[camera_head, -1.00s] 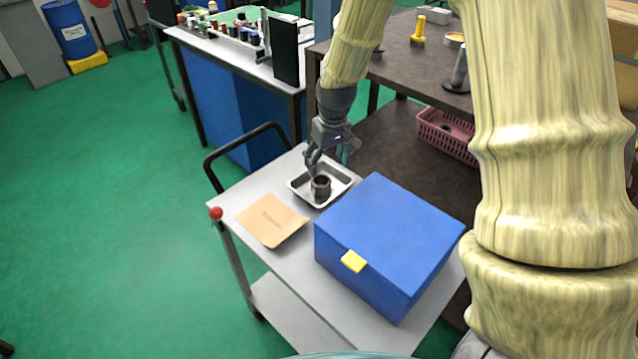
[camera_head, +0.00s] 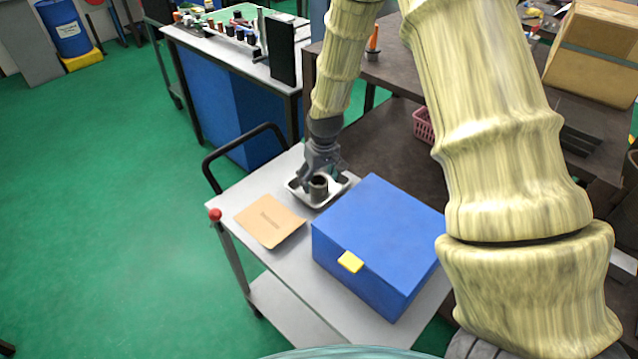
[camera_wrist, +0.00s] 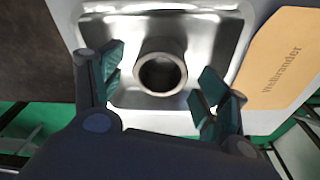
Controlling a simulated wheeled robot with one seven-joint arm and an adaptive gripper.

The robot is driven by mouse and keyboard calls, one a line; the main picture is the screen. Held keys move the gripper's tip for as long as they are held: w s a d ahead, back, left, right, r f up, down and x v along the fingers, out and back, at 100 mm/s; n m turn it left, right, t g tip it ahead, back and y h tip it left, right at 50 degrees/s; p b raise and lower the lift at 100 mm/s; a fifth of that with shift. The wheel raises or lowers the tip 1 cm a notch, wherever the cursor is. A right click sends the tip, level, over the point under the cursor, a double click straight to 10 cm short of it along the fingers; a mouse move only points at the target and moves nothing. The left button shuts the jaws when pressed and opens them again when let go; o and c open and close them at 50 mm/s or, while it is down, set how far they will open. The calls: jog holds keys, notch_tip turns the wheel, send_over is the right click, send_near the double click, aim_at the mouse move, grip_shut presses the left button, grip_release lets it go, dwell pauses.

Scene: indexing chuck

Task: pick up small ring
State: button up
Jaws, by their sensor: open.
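The small ring (camera_head: 319,187) is a dark grey metal cylinder with an open round top. It stands upright in a shiny metal tray (camera_head: 298,193) on the cart. In the wrist view the ring (camera_wrist: 162,73) lies ahead of and between the two fingers, in the tray (camera_wrist: 120,22). My gripper (camera_head: 319,180) is over the tray, close to the ring. In the wrist view my gripper (camera_wrist: 158,84) is open, its fingers apart and empty. Whether either finger touches the ring cannot be told.
A blue box (camera_head: 375,240) with a yellow latch stands beside the tray on the grey cart (camera_head: 246,199). A brown paper packet (camera_head: 270,220) lies left of the tray. A dark bench (camera_head: 385,150) stands behind, with a pink basket (camera_head: 424,126) on it.

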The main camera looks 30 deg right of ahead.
jog(key=shift+w+f, duration=0.1)
jog(key=shift+f, duration=0.9)
jog(key=c, duration=1.4)
jog(key=shift+r, duration=0.1)
